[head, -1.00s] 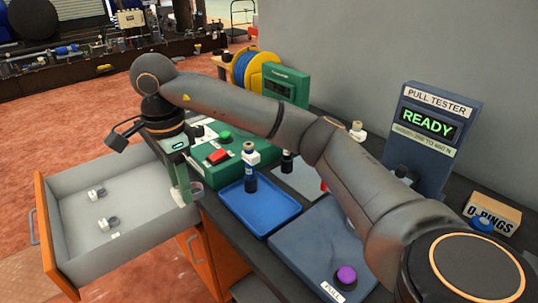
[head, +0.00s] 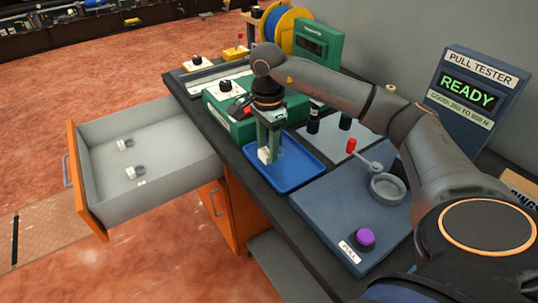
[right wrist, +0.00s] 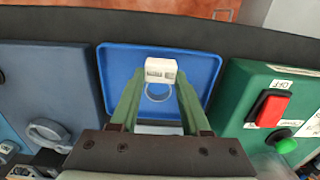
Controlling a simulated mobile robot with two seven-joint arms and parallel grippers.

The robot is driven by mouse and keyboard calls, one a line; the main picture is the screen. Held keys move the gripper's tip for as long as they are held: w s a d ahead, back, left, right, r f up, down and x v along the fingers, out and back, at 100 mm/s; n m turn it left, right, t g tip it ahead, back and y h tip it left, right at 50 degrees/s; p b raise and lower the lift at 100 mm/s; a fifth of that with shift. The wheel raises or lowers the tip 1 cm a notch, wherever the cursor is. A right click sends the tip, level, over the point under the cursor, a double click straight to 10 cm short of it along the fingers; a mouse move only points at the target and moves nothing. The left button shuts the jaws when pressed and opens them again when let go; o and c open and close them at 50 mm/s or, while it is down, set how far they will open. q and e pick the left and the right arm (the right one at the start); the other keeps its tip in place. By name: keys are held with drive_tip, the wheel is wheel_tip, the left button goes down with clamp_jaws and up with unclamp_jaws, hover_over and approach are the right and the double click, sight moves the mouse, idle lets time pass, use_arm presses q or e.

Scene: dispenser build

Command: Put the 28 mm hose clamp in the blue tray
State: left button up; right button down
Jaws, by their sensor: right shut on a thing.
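My right gripper (head: 266,160) is over the blue tray (head: 308,173), pointing down. It is shut on the hose clamp (right wrist: 160,70), which has a pale block-like housing and a thin ring; the block also shows between the fingertips in the head view (head: 264,155). The clamp's size mark is too small to read. In the right wrist view the clamp is seen against the tray floor; I cannot tell whether it touches it. Two other clamps lie in the open grey drawer, one farther back (head: 125,144) and one nearer (head: 135,172). My left gripper is not in view.
A green box with a red switch (right wrist: 268,110) stands on one side of the tray. The pull tester's base (head: 318,220), with a purple button (head: 364,237), is on the other. A dark bottle (head: 313,122) stands behind the tray. The open drawer (head: 195,165) juts out left.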

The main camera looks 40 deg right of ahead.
drive_tip(key=shift+d+f, duration=0.2)
drive_tip(key=shift+f, duration=1.5)
drive_tip(key=shift+f, duration=0.2)
drive_tip(key=shift+c, duration=1.9)
unclamp_jaws()
drive_tip(key=shift+r, duration=0.1)
wheel_tip(320, 180, up, 12)
drive_tip(key=shift+r+p, duration=0.15)
drive_tip(key=shift+p, duration=0.15)
